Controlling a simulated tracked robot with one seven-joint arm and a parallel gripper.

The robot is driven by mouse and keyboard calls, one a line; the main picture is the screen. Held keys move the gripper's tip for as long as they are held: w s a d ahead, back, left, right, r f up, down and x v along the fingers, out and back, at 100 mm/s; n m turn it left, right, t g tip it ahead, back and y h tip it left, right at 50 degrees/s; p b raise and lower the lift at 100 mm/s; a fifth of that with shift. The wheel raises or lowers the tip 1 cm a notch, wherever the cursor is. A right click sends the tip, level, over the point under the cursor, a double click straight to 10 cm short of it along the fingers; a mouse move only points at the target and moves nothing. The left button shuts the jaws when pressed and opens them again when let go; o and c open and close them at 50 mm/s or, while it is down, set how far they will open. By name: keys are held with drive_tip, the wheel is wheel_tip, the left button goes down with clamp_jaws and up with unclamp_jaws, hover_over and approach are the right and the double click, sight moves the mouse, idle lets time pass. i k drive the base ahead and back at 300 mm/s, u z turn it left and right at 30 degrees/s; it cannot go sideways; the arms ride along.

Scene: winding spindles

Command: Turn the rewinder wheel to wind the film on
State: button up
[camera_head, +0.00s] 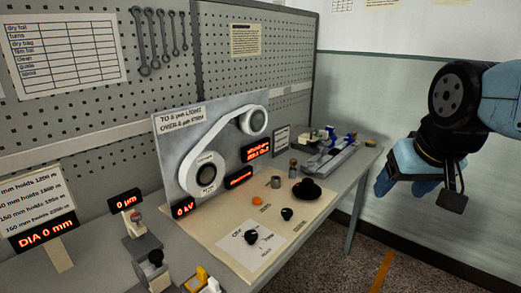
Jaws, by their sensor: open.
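A grey upright panel (172,135) stands on the bench and carries the film winder. White film (218,134) runs from a large lower-left roll (203,173) to a smaller upper-right roll (253,120). On the cream board (225,238) before the panel sits a wide black wheel-like part (306,190) with a raised top. I cannot tell for sure that it is the rewinder wheel. A black knob (251,237) sits on a white dial sheet, with a smaller black knob (287,214) behind it. My gripper (420,196) is open, at the right, away from the bench and touching nothing.
Red displays (183,208) stand around the panel. A small gauge stand (139,238) and yellow-and-white parts (203,281) are at the front left. A grey fixture (330,157) sits at the far end. The space between bench and gripper is clear.

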sight(305, 190)
drive_tip(key=z, duration=0.85)
drive_tip(key=k, duration=1)
drive_tip(key=u, duration=0.8)
drive_tip(key=i, duration=1)
